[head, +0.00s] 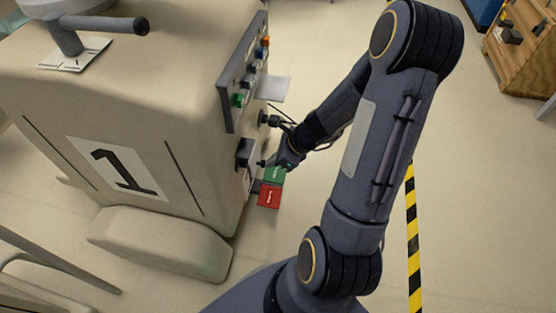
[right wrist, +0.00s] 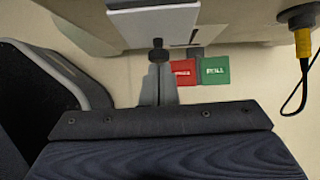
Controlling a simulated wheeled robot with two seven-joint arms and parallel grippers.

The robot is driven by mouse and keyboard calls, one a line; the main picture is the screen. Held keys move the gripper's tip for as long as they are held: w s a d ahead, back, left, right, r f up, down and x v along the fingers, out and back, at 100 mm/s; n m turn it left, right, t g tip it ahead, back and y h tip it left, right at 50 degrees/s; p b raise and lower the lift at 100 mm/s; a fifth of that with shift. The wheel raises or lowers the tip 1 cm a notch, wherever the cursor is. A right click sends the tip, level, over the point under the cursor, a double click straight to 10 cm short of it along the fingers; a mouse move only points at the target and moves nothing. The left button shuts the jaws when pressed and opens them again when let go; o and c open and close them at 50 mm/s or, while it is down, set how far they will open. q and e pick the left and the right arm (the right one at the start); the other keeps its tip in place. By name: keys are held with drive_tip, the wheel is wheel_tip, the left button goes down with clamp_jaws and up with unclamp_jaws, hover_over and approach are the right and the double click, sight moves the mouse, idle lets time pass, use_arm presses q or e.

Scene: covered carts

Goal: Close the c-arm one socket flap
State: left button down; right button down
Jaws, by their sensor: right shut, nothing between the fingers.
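The c-arm one cart (head: 190,80) stands under a beige cover marked with a black 1. A dark socket housing (head: 245,152) is on its right side, with a pale plate below it. In the right wrist view a pale flap-like plate (right wrist: 155,25) lies just beyond my fingers; I cannot tell its exact angle. My right gripper (head: 268,162) is shut and empty, close beside the housing. Its fingertips (right wrist: 158,45) are together in front of the pale plate; contact cannot be told. My left gripper is not in view.
A red tag (head: 269,195) and green tag (head: 273,175) sit just below the gripper. A plug with a black cable (right wrist: 298,38) is close by. A button panel (head: 243,72) and a white plate (head: 275,88) stick out above. Open floor lies to the right, with a striped line (head: 412,240).

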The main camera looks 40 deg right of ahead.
drive_tip(key=w+a+b, duration=0.1)
drive_tip(key=b, duration=0.1)
drive_tip(key=shift+f+t+y+b, duration=0.3)
drive_tip(key=shift+f+b, duration=0.05)
drive_tip(key=shift+f, duration=0.05)
